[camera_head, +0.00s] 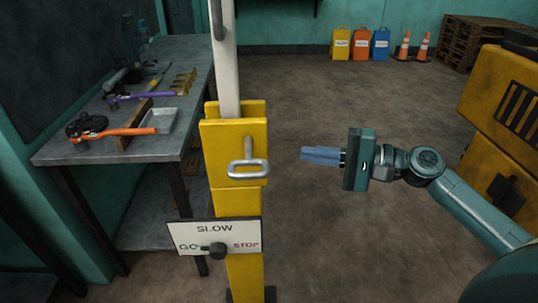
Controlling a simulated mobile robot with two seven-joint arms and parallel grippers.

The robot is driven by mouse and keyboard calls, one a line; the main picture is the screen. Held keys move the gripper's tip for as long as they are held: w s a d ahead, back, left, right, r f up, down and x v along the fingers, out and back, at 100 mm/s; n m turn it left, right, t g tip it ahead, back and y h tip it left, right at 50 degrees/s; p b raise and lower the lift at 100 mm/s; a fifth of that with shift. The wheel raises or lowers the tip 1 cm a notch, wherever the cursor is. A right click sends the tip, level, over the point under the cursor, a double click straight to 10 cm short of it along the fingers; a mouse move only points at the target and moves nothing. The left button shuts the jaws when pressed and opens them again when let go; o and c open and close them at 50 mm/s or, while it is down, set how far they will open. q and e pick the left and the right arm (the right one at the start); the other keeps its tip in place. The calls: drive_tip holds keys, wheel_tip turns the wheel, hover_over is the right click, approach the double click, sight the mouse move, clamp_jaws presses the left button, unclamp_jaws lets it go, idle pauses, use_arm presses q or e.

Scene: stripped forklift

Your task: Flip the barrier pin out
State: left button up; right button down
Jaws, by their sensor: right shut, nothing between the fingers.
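The barrier pin (248,169) is a grey metal loop handle with a short upright rod. It sits at the front of the yellow bracket (218,135) on top of the yellow post (238,204). A white barrier pole (228,60) rises upright out of the bracket. My right gripper (304,154) is shut and empty. It points left, level with the pin's loop, with a gap between its fingertips and the loop. My left gripper is not in view.
A SLOW sign with a GO/STOP knob (217,248) is on the post below the pin. A workbench (60,151) with tools stands left. A yellow machine (490,140) stands right. Coloured containers (361,44), cones (404,46) and pallets (478,42) stand at the back. Floor between is clear.

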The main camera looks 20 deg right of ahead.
sight(248, 154)
use_arm(q)
drive_tip(key=p, duration=0.1)
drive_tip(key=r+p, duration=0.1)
drive_tip(key=p, duration=0.1)
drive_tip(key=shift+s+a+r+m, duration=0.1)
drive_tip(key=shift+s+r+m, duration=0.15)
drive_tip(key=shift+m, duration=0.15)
use_arm(e)
drive_tip(key=w+a, duration=0.1)
drive_tip(key=a, duration=0.7)
drive_tip(key=shift+w+a, duration=0.2)
drive_tip(key=shift+a, duration=0.05)
use_arm(q)
drive_tip(key=shift+p, duration=0.3)
use_arm(e)
drive_tip(key=shift+r, duration=0.1)
